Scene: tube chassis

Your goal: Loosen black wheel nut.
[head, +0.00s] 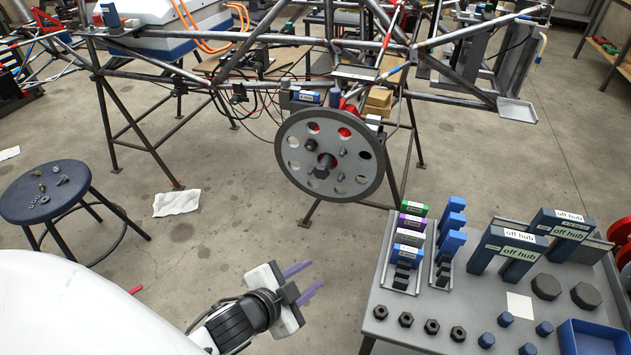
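A grey wheel disc (288,166) with round holes stands upright on the tube chassis in the upper middle of the head view. Several dark nuts or studs sit around its centre. My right gripper is not in view.
A grey table (400,345) at right holds several black nuts (406,319), blue caps, socket racks, blue "off hub" holders (500,246) and a blue tray (590,340). A dark stool (45,190) with small parts stands at left. Floor between stool and table is mostly clear, with a white cloth (177,203).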

